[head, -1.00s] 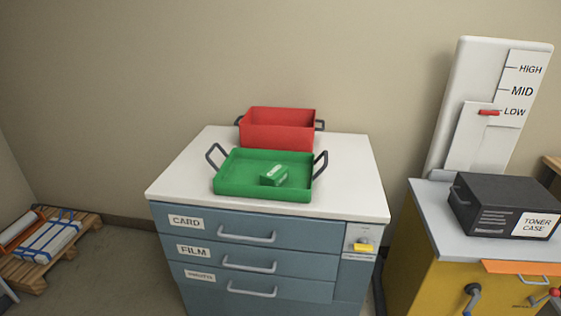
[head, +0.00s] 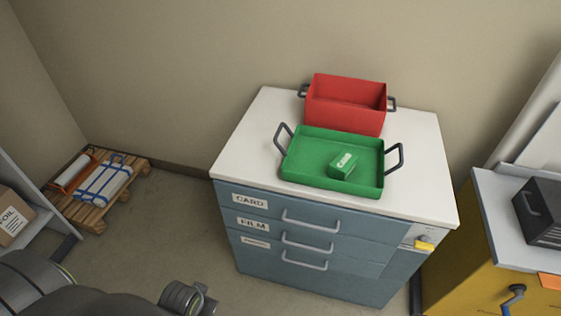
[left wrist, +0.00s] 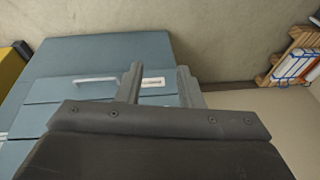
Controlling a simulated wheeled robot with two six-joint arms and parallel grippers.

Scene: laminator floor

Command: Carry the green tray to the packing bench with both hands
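The green tray (head: 312,163) sits flat on the white top of the blue drawer cabinet (head: 225,165). My right gripper is in neither view. No packing bench can be made out.
A red bin (head: 345,112) with side handles stands just behind the tray. A yellow cabinet (head: 455,285) with a dark case (head: 540,210) is at the right. Floor is clear between.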

